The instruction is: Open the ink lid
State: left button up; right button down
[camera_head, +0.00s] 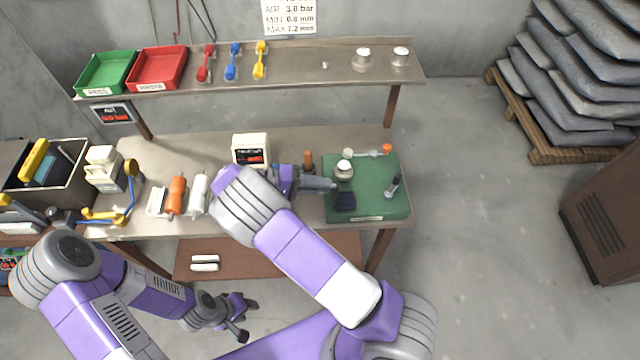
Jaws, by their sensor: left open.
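A small silver jar with a pale lid (344,168) stands upright on the green mat (368,168); it may be the ink. A dark block-like item (345,201) sits just in front of it on the mat. My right gripper (329,185) reaches over the mat's left side, its grey finger close to the jar's lower front. I cannot tell whether it touches the jar or how wide its jaws are. My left gripper (247,320) is open and empty, low in front of the bench, far from the jar.
A brown bottle (308,160) and a cream display box (251,150) stand left of the jar. The shelf (300,70) overhangs the back.

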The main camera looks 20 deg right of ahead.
jog(key=c, duration=1.1)
grip_release()
jog(key=shift+w+a+r, duration=0.1)
jog(key=shift+w+a, duration=0.05)
jog(key=shift+a, duration=0.15)
jog(key=shift+d, duration=0.15)
jog(key=v, duration=0.7)
jog(key=shift+a, duration=0.25)
